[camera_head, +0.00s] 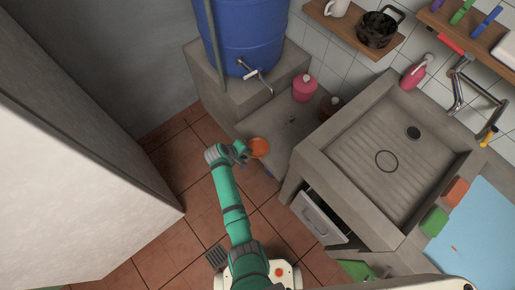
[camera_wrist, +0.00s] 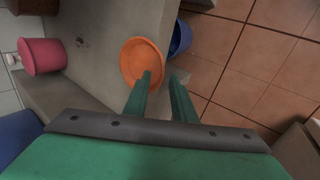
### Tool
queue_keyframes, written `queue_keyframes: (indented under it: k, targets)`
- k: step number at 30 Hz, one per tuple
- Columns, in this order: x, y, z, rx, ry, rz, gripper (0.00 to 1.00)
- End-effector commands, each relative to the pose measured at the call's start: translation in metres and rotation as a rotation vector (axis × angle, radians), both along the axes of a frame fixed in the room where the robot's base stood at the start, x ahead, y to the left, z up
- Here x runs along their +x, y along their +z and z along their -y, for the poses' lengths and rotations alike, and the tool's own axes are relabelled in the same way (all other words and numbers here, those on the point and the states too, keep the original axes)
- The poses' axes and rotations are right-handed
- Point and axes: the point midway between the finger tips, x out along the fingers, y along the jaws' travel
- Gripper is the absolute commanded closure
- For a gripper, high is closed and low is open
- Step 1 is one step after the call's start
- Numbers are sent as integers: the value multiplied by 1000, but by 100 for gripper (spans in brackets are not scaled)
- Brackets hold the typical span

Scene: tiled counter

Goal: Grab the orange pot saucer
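The orange pot saucer (camera_head: 259,147) is a round, shallow dish at the edge of the low concrete ledge, at the tip of my arm in the head view. In the wrist view the saucer (camera_wrist: 142,52) shows its hollow face. My gripper (camera_head: 242,150) is at the saucer's left side in the head view. In the wrist view my gripper (camera_wrist: 161,76) has its two green fingers apart. The left finger overlaps the saucer's lower part, and the right finger is just outside its rim. I cannot tell whether either finger touches it.
A pink container (camera_head: 305,87) stands on the ledge (camera_head: 283,128). A blue barrel (camera_head: 246,35) with a tap stands on a concrete block behind. The concrete sink (camera_head: 350,150) is to the right. Tiled floor (camera_head: 185,158) is open to the left.

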Motion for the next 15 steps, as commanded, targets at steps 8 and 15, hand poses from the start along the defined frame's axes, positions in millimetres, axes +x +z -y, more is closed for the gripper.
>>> queue_keyframes:
  k: [8, 15]
  targets:
    - [9, -25, 12, 0, 0, 0, 76]
    - [10, -26, 12, 0, 0, 0, 76]
